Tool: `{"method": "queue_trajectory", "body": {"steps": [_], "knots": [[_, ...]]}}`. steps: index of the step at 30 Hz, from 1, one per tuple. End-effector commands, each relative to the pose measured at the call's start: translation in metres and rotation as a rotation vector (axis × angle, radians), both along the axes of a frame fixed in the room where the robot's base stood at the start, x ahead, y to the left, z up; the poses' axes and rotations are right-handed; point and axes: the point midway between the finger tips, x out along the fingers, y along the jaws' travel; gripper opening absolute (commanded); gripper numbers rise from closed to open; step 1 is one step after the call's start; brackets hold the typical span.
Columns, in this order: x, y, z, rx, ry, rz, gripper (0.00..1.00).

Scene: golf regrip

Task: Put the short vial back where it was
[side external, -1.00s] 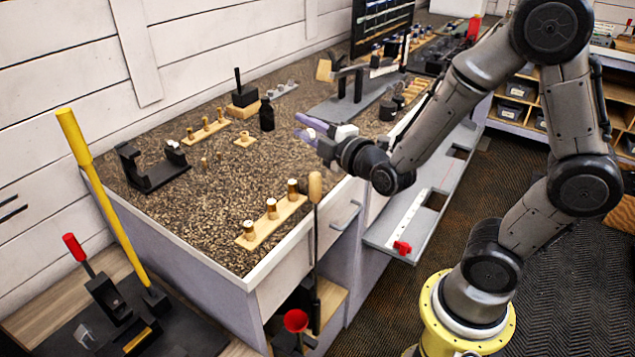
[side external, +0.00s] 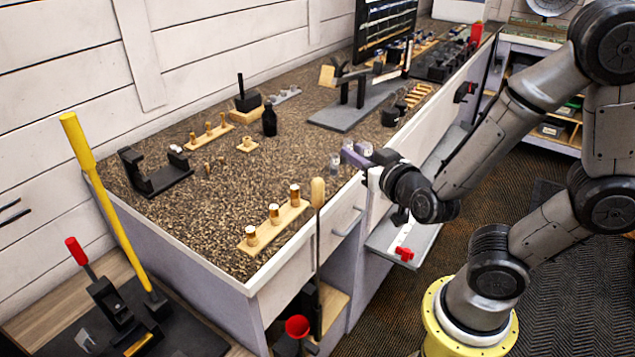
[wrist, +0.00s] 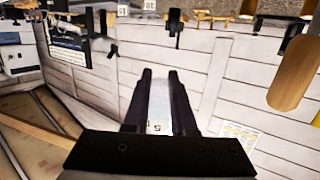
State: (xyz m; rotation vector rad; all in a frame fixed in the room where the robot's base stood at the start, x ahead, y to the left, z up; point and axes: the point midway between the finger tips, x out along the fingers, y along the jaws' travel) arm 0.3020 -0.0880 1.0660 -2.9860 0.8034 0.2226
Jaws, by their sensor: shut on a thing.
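My gripper (side external: 353,155) is over the front edge of the speckled bench top (side external: 285,160), right of its middle. In the wrist view my gripper (wrist: 160,78) is shut on a pale, see-through vial (wrist: 158,108) with a small dark mark. A small clear vessel (side external: 335,160) shows just left of the fingertips in the side view. I cannot tell there whether it stands on the bench or is the held vial. The vial's original place cannot be told from these frames.
A wooden strip with several capped pieces (side external: 262,233) lies near the front left. A black bottle (side external: 269,120) and a black cradle (side external: 155,173) stand farther back. A grey stand (side external: 350,107) is behind my gripper. The bench middle is mostly clear.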

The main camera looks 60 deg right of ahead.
Motion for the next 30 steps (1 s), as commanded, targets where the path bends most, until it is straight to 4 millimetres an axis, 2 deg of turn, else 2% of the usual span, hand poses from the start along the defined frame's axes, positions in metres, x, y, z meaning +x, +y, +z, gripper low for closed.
{"method": "queue_trajectory", "body": {"steps": [5, 15, 24, 30], "knots": [[0.018, -0.007, -0.011, -0.001, 0.009, -0.003, 0.00], [0.084, -0.026, -0.042, -0.001, 0.005, -0.003, 0.00], [0.116, -0.034, -0.083, -0.001, 0.004, 0.000, 0.00], [0.124, -0.036, -0.092, -0.001, 0.003, 0.001, 0.00]]}}
